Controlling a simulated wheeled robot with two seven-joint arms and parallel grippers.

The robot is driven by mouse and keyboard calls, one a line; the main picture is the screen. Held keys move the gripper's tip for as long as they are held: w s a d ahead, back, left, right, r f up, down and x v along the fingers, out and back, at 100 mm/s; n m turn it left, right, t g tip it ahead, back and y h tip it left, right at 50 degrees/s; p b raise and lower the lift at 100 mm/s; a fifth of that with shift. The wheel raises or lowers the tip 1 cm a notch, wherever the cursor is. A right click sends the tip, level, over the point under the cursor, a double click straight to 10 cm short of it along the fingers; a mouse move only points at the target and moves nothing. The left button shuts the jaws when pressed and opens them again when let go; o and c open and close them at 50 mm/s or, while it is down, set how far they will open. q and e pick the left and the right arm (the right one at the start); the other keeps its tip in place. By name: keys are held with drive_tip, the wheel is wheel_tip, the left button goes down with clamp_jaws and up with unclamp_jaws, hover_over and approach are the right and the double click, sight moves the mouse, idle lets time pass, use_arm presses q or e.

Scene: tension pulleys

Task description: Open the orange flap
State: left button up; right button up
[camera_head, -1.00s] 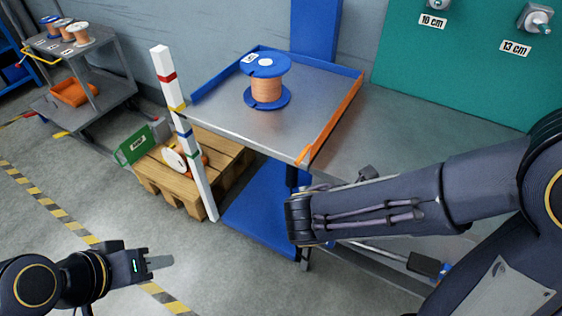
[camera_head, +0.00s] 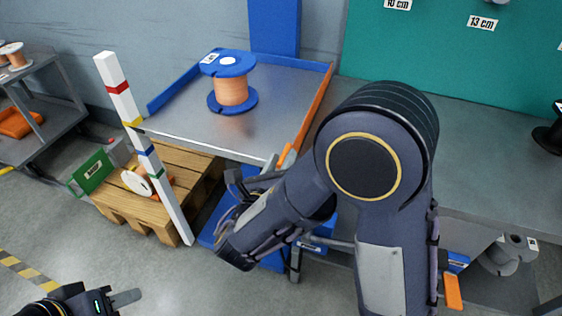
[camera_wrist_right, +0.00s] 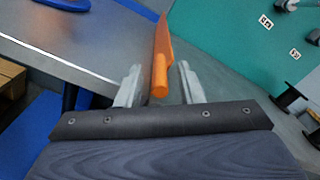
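The orange flap (camera_head: 316,103) stands upright along the right edge of the metal tabletop (camera_head: 205,128). In the right wrist view, the orange flap (camera_wrist_right: 162,50) points its near end toward my right gripper (camera_wrist_right: 160,84). The two grey fingers are apart, one on each side of that end; I cannot tell whether either touches it. In the head view, my right arm largely hides this gripper near the table's front right corner. My left gripper (camera_head: 125,298) is low at the left, far from the flap; its finger opening is unclear.
A blue spool with orange wire (camera_head: 231,85) stands on the tabletop. A striped white post (camera_head: 145,148) rises at its front left, beside a wooden pallet (camera_head: 150,195). A grey bench (camera_head: 480,150) lies to the right. The floor at left front is clear.

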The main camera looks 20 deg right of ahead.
drive_tip(key=shift+w+d, duration=0.15)
drive_tip(key=shift+w, duration=0.05)
drive_tip(key=shift+c, duration=0.4)
clamp_jaws()
